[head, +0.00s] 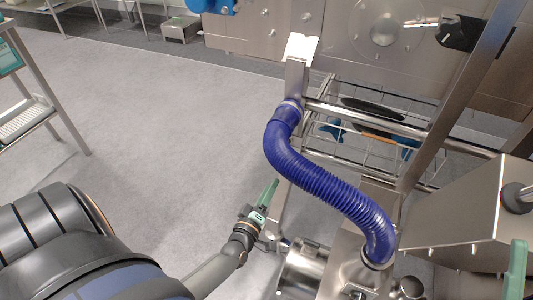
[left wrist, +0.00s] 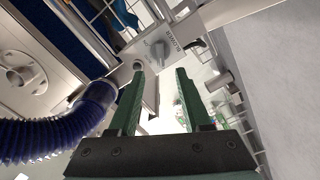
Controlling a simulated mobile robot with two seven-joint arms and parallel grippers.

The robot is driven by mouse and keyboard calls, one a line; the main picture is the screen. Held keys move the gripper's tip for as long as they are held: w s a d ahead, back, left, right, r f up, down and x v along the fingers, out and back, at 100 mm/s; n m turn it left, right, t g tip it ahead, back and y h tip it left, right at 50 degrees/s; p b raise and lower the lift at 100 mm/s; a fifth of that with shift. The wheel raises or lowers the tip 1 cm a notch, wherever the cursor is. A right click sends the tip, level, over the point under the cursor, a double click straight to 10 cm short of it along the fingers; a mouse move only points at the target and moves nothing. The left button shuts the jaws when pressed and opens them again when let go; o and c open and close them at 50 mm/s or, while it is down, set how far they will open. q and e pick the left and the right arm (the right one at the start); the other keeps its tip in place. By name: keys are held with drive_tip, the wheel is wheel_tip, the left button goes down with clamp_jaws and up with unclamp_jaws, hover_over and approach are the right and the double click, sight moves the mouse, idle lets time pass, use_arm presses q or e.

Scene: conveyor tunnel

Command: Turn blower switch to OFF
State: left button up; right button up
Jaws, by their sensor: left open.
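The blower switch (left wrist: 184,54) is a grey knob on a metal panel marked BLOWER, at the upper middle of the left wrist view. I cannot clearly read which way it points. My left gripper (left wrist: 160,73) is open and empty, its green fingers pointing towards the panel. The knob lies beyond the fingertips, apart from them. In the head view my left gripper (head: 265,193) is left of the blue hose, low down. I cannot make out the switch in that view. A green finger of my right gripper (head: 516,268) shows at the right edge.
A ribbed blue hose (head: 330,185) curves down to the steel blower housing (head: 305,270), close to the right of my left gripper. A wire rack (head: 345,155) stands behind it. Steel machine parts fill the right. Grey floor (head: 170,130) is clear at left.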

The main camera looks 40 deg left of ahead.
use_arm(q)
drive_tip(key=shift+v, duration=1.05)
use_arm(e)
drive_tip(key=shift+w+d+f+m+h, duration=0.1)
drive_tip(key=shift+w+f+m+h, duration=0.7)
drive_tip(key=shift+f+h, duration=0.25)
